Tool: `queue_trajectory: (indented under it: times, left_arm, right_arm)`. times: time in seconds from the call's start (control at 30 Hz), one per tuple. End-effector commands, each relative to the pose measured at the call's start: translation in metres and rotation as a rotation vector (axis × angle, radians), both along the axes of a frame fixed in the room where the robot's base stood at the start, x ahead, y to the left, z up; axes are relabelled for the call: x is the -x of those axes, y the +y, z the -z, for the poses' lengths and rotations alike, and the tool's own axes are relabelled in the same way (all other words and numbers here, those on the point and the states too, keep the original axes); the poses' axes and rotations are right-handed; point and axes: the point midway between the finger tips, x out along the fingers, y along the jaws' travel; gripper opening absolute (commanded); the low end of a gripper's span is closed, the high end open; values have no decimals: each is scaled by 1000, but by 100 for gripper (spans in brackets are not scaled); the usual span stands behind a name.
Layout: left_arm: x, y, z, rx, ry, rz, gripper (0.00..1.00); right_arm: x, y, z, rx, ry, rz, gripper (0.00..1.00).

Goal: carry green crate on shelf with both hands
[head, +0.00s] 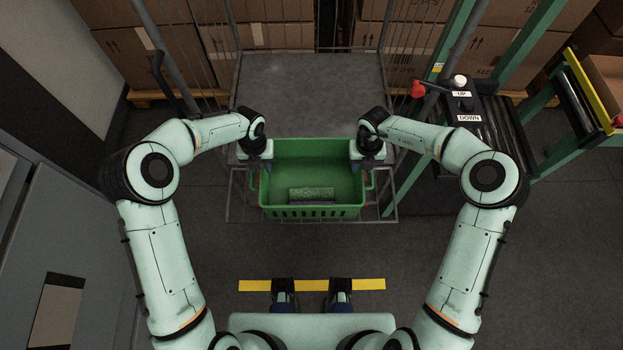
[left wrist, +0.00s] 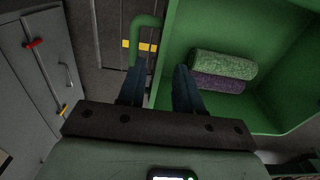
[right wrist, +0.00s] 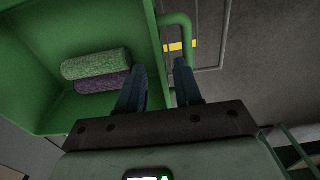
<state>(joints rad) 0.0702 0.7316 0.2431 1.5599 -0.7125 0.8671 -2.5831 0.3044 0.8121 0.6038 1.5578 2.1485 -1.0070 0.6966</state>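The green crate (head: 286,178) is in the middle of the head view, open at the top, with a handle on each short side. A green roll and a purple roll lie in it; both show in the left wrist view (left wrist: 222,66) (left wrist: 218,84). My left gripper (head: 258,158) is at the crate's left side, its fingers apart on either side of the wall by the handle (left wrist: 147,35). My right gripper (head: 369,158) is placed alike at the right handle (right wrist: 178,22), fingers apart. Gaps show between fingers and wall. The grey shelf deck (head: 300,90) lies behind the crate.
Wire cage sides (head: 208,60) flank the deck. Stacked cartons (head: 140,55) stand behind. A control post with UP and DOWN labels (head: 462,100) and a roller conveyor (head: 585,95) are at right. Grey cabinets (head: 75,240) stand at left. A yellow floor strip (head: 312,285) lies in front.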

Motion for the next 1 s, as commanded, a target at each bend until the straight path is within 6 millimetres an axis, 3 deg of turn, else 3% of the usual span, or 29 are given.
queue_trajectory:
  times: [0.5, 0.77, 1.0]
  left_arm:
    - [-2, 0, -98, 1, -5, -1, 34]
    - [-1, 0, -114, 0, -2, 1, 34]
    - [-1, 0, -113, 0, -2, 0, 34]
  right_arm:
    - [0, 0, 0, 0, 0, 0, 34]
    - [-1, 0, -7, 0, -2, 0, 34]
    - [-2, 0, -52, 0, -5, 1, 34]
